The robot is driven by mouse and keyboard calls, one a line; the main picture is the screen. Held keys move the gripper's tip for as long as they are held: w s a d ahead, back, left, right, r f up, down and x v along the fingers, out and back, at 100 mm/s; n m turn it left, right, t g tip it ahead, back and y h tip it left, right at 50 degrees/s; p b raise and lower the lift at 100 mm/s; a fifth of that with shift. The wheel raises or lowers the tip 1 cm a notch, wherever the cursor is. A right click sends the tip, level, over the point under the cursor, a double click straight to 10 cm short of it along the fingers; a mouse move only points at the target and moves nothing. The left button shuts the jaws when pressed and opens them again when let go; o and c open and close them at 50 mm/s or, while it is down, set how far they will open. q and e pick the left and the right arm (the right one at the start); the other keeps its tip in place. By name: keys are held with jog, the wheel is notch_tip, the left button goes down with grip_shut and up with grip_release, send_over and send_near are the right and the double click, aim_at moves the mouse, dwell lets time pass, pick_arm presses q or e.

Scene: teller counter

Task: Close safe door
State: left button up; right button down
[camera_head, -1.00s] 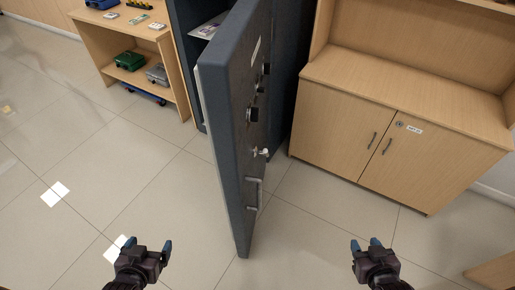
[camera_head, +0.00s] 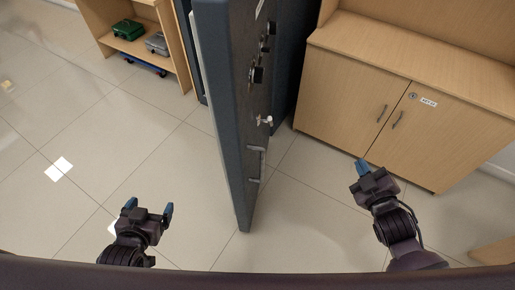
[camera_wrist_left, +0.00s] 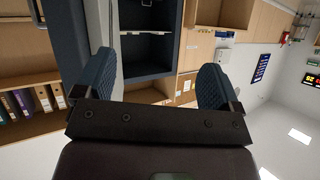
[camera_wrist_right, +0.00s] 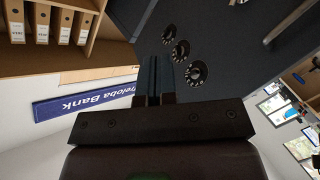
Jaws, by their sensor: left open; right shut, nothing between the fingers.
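The dark blue safe door (camera_head: 215,110) stands wide open in the head view, edge toward me, with dials, a key and a handle (camera_head: 254,165) on its right face. The safe body is mostly hidden behind it; its open shelved interior (camera_wrist_left: 148,45) shows in the left wrist view. My left gripper (camera_head: 148,207) is open and empty, left of the door and apart from it. My right gripper (camera_head: 362,166) is shut and empty, to the right of the door and apart from it. The right wrist view shows the door's dials (camera_wrist_right: 181,50) beyond the shut fingers.
A wooden cabinet (camera_head: 350,95) with two shut doors stands right of the safe. A wooden shelf (camera_head: 135,48) with a green box (camera_head: 128,29) and a grey box (camera_head: 157,43) stands at the back left. The tiled floor around the door is clear.

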jog(key=w+a+n+t+y+b, duration=0.1)
jog(key=w+a+n+y+b, duration=0.35)
jog(key=w+n, duration=0.4)
jog(key=n+g+y+b, duration=1.1)
jog(key=n+g+b, duration=0.45)
jog(key=n, duration=1.75)
send_near(250, 146)
jog(key=shift+t, duration=0.75)
jog(key=a, duration=0.2)
jog(key=a+b, duration=0.1)
jog(key=a, duration=0.2)
jog(key=shift+s+a+r+b, duration=0.15)
jog(key=shift+a+r+b, duration=0.15)
jog(key=shift+r, duration=0.1)
pick_arm(q)
notch_tip(250, 146, down, 20)
jog(key=s+d+m+g, duration=0.1)
jog(key=m+g, duration=0.1)
jog(key=shift+s+d+h, duration=0.25)
jog(key=shift+d+h, duration=0.15)
pick_arm(e)
jog(key=shift+a, duration=1.05)
